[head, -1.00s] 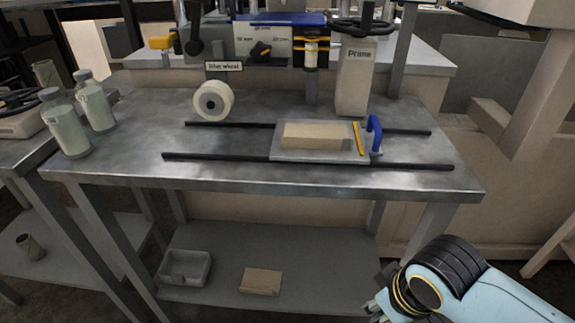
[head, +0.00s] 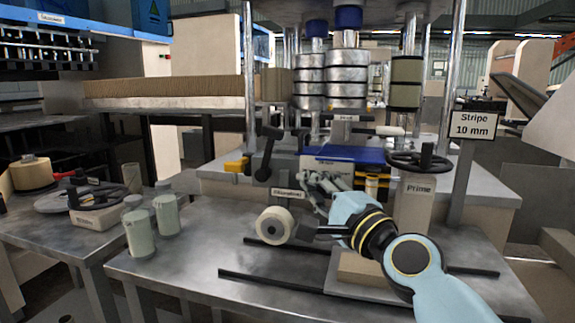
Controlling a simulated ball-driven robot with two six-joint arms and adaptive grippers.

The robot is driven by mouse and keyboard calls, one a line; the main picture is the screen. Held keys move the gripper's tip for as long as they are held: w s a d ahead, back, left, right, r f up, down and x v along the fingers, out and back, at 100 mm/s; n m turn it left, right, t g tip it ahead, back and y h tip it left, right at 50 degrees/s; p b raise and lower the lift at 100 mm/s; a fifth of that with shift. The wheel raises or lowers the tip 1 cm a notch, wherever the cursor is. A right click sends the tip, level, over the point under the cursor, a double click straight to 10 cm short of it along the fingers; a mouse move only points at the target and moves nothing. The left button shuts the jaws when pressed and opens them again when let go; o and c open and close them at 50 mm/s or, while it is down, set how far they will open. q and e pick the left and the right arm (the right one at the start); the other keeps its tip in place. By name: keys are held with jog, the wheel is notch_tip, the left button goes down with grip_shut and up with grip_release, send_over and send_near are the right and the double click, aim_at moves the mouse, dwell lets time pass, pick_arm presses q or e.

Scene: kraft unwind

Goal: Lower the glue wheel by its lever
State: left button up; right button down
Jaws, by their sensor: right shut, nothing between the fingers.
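A black lever (head: 264,158) with a dark knob rises above and left of that sign, close to upright. My right gripper (head: 308,179) reaches in from the lower right. Its shut, empty fingers are to the right of the lever, in front of the blue-topped unit, and appear apart from the lever. My right arm hides part of the bench and the unit. My left gripper is out of view.
A post marked Prime (head: 415,205) with a black handwheel (head: 420,162) stands right of my gripper. A beige block (head: 362,268) lies under my arm. The bench's front left is clear.

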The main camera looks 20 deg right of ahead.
jog(key=shift+w+d+r+m, duration=0.15)
jog(key=shift+r+m, duration=0.05)
jog(key=shift+m, duration=0.1)
jog(key=x, duration=1)
jog(key=shift+d+r, duration=0.1)
